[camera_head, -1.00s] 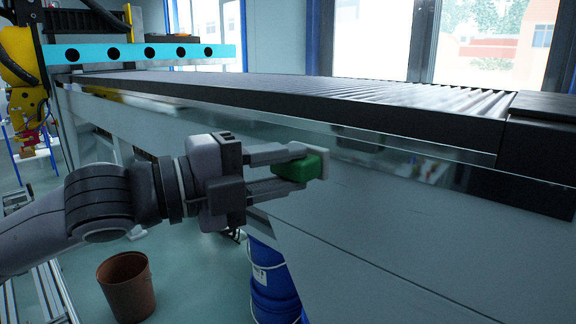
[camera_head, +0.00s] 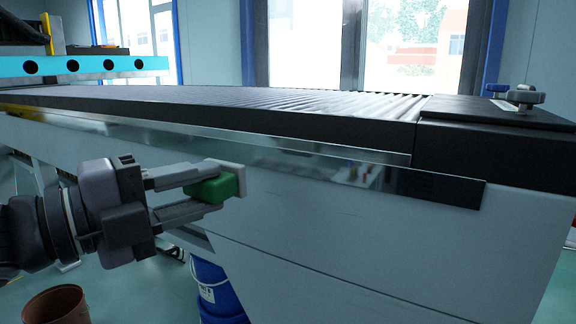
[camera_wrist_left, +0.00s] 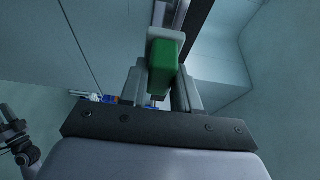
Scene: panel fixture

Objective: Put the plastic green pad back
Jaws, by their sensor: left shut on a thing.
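The green pad (camera_head: 216,188) is a small green block with a pale grey plate (camera_head: 232,170) at its far end. My left gripper (camera_head: 208,190) is shut on the pad, one finger on each side. The pad is held in front of the white side panel of the conveyor-like bench (camera_head: 330,225), below its metal strip. I cannot tell whether the plate touches the panel. In the left wrist view the green pad (camera_wrist_left: 163,66) sits between the fingers.
The bench has a black ribbed top (camera_head: 300,101). A blue bucket (camera_head: 214,290) stands on the floor below the gripper, and a brown bin (camera_head: 56,306) stands at lower left. A grey knob (camera_head: 524,97) sits on the bench's right end.

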